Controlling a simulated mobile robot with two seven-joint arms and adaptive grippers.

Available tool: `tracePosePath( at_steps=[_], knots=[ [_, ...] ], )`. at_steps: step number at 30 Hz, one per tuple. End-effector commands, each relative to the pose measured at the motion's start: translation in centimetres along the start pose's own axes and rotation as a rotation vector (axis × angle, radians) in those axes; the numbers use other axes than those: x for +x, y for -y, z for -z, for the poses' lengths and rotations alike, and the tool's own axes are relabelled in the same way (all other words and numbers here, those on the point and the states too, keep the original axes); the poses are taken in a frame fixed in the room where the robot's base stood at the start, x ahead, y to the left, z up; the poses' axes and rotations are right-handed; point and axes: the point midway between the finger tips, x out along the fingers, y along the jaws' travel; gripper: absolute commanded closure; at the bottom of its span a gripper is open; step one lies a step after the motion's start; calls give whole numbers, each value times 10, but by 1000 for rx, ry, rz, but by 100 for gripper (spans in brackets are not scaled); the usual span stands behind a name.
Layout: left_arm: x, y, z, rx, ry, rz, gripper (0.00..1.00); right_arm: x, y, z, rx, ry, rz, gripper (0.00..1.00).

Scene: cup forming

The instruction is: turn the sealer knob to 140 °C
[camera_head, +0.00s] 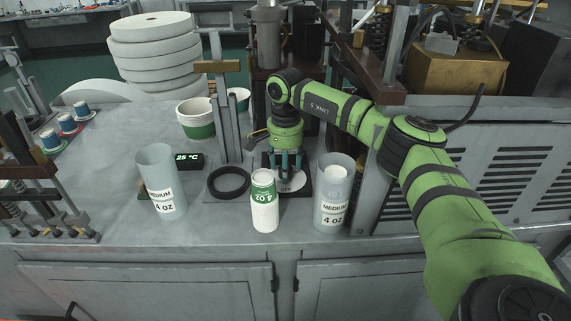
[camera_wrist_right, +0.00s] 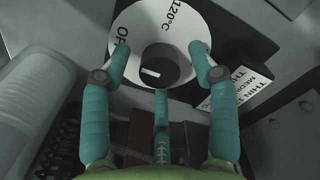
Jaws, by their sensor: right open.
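The sealer knob (camera_wrist_right: 170,60) is a dark round knob with a white pointer mark, which points left in the right wrist view, close to the OFF lettering. It sits on a white dial (camera_wrist_right: 142,20) where OFF and 120 °C are readable; a 140 °C mark cannot be made out. In the head view the dial (camera_head: 293,184) lies under my right gripper (camera_head: 284,168). In the right wrist view my right gripper (camera_wrist_right: 161,72) is open, its teal fingers spread around the knob with visible gaps. A display (camera_head: 188,161) reads 25 °C. My left gripper is out of view.
A clear MEDIUM 4 OZ container (camera_head: 160,180) stands at left and another (camera_head: 333,195) stands right of the dial. A white-green cup stack (camera_head: 264,205) stands in front of the dial. A black ring (camera_head: 229,182) lies left. Metal posts (camera_head: 226,110) rise behind.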

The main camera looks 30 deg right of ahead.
Motion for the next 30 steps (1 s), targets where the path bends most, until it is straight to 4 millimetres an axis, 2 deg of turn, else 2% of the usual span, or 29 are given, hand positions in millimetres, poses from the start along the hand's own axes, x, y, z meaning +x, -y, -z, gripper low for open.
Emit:
tracePosePath(
  at_steps=[1, 5, 6, 19, 30],
  knots=[
    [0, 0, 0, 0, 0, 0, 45, 0, 0, 0, 0, 0, 0, 40],
    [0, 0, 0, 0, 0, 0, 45, 0, 0, 0, 0, 0, 0, 92],
    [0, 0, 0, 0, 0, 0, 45, 0, 0, 0, 0, 0, 0, 96],
    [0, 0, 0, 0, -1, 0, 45, 0, 0, 0, 54, 0, -2, 96],
    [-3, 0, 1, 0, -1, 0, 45, -1, 0, 0, 328, -1, -1, 96]
  ],
)
